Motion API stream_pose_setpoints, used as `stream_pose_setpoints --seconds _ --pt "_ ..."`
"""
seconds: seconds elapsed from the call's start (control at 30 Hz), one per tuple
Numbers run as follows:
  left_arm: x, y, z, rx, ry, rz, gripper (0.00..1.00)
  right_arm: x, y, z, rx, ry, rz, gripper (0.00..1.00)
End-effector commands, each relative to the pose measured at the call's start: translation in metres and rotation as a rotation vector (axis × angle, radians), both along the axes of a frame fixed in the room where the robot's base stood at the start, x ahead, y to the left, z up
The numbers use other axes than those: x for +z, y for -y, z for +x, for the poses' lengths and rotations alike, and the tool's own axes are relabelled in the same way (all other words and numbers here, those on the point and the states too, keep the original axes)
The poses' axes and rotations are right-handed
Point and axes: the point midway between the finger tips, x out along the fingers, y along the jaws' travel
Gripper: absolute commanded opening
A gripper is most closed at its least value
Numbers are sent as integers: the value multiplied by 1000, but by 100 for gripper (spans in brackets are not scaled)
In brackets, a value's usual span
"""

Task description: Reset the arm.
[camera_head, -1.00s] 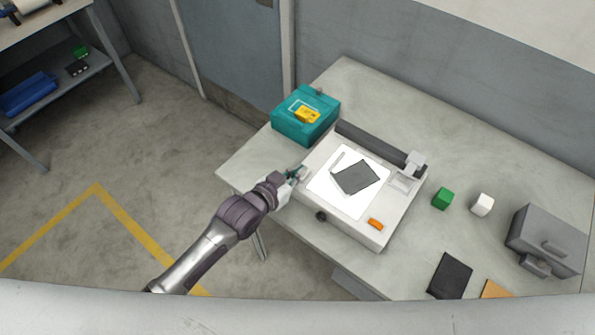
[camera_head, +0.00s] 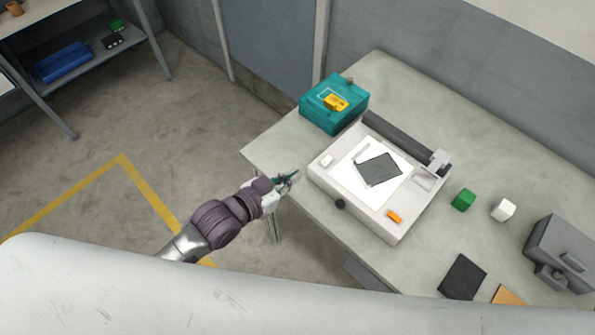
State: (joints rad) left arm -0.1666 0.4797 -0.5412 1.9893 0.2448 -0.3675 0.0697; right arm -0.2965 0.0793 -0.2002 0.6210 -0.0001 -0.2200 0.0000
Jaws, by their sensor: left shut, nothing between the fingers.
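My left gripper (camera_head: 288,180) is shut and empty. It is at the left edge of the table (camera_head: 275,150), just left of the white device (camera_head: 330,187). A small gap shows between its fingertips and the device. My left arm reaches in from the lower left. My right gripper is not in view.
The white device carries a dark sheet (camera_head: 379,169) and an orange button (camera_head: 394,216). A teal box (camera_head: 331,112) with a yellow item stands behind it. A green cube (camera_head: 463,199), a white cube (camera_head: 503,209), a grey box (camera_head: 560,250) and a black sheet (camera_head: 462,276) lie right.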

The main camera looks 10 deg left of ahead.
Motion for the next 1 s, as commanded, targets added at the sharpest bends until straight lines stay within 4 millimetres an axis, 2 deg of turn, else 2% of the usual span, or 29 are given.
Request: stream_pose_setpoints --seconds 0.47,0.57,0.67,0.77,0.8,0.87,1.0 --pt "0 0 0 0 1 0 0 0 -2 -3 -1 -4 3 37" --pt "-8 -3 2 8 -8 7 0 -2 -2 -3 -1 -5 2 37" --pt "-41 -14 5 43 -45 34 0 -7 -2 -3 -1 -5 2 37" --pt "-99 -37 7 103 -114 84 0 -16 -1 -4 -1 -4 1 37" --pt "-127 -48 4 130 -150 108 0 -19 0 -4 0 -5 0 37" --pt "-169 -65 -2 171 -206 145 0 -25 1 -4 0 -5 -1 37" --pt "-264 -103 -34 253 -348 225 0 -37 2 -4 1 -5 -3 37"
